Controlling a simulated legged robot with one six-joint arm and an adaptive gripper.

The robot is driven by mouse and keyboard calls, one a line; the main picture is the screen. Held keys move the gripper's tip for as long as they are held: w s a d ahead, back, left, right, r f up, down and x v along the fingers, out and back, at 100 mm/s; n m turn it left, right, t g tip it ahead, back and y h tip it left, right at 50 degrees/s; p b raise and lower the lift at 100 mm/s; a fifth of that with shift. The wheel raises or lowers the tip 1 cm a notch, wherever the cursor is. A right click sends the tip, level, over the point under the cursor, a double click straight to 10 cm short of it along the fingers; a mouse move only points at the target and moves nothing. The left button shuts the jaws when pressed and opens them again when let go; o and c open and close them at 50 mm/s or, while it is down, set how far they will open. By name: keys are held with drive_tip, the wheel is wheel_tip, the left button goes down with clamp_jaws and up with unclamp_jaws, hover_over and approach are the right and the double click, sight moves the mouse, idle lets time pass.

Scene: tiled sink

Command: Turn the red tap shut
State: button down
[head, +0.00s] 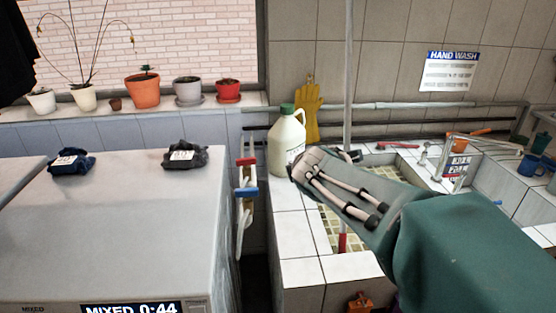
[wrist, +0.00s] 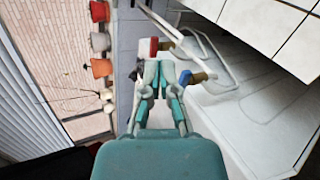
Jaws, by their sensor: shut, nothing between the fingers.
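The red tap (head: 246,161) is a short red handle on a pipe beside the white machine's right edge. A blue tap (head: 246,191) is just below it. In the wrist view, the red tap (wrist: 153,47) shows just beyond my fingertips, and the blue tap (wrist: 186,78) is to their right. My gripper (wrist: 158,66) is shut and empty, its teal fingers drawn together. In the head view, my gripper (head: 302,166) reaches in from the right and appears apart from the red tap. Its fingertips are hard to make out there.
A white jug with a green cap (head: 287,140) stands on the tiled sink edge, close behind my gripper. The white machine (head: 110,220) fills the left, with two dark cloth bundles on top. Potted plants (head: 142,91) line the sill. A thin grey post (head: 348,70) rises behind my arm.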

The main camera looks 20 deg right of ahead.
drive_tip(key=w+a+f+n+t+y, duration=0.2)
drive_tip(key=w+f+n+y, duration=0.3)
drive_tip(key=w, duration=0.6)
drive_tip(key=n+y, duration=0.3)
drive_tip(key=y, duration=0.7)
approach(238, 162)
drive_tip(key=shift+g, duration=0.3)
drive_tip(key=x, duration=0.3)
drive_tip(key=a+x, duration=0.1)
drive_tip(key=x, duration=0.1)
drive_tip(key=shift+s+a+r, duration=0.1)
drive_tip(key=shift+a+r, duration=0.05)
drive_tip(key=shift+a, duration=0.05)
drive_tip(key=shift+w+d, duration=0.1)
drive_tip(key=shift+w, duration=0.8)
